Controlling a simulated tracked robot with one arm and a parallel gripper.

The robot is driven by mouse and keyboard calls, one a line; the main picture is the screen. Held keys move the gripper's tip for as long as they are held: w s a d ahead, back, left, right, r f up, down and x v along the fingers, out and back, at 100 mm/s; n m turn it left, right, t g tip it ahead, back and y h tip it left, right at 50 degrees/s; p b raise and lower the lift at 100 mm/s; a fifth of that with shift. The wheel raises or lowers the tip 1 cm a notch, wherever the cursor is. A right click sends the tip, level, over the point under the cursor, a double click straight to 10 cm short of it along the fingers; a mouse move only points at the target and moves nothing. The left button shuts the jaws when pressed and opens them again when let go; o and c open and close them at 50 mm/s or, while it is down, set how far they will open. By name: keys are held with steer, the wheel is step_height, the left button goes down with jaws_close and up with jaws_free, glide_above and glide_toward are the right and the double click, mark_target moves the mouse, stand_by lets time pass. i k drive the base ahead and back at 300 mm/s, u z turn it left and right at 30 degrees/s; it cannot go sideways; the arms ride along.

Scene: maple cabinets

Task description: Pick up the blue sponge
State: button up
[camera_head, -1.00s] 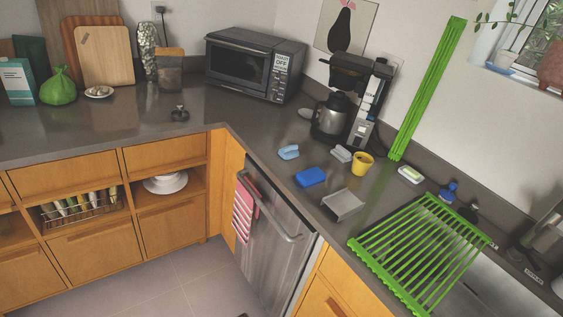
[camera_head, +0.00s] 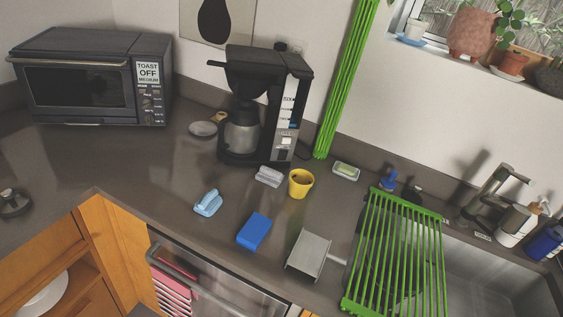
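The blue sponge (camera_head: 254,231) is a deep blue rectangular block lying flat on the dark countertop (camera_head: 150,175). It sits near the counter's front edge, above the dishwasher, with nothing touching it. A light blue handled scrubber (camera_head: 208,203) lies to its left and a grey dustpan-like scoop (camera_head: 309,254) to its right. My gripper cannot be made out in this view.
Behind the sponge stand a yellow cup (camera_head: 300,183), a pale grey handled item (camera_head: 268,177) and a coffee maker (camera_head: 262,105). A green rack (camera_head: 400,250) lies over the sink at right. A dishwasher handle (camera_head: 190,280) juts out below the counter edge.

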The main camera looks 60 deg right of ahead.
mark_target(252, 234)
steer(key=z, duration=0.45)
steer(key=i, duration=0.9)
steer(key=z, duration=0.5)
steer(key=k, duration=0.9)
steer(key=z, duration=0.15)
steer(key=i, duration=0.95)
steer(key=u, duration=0.05)
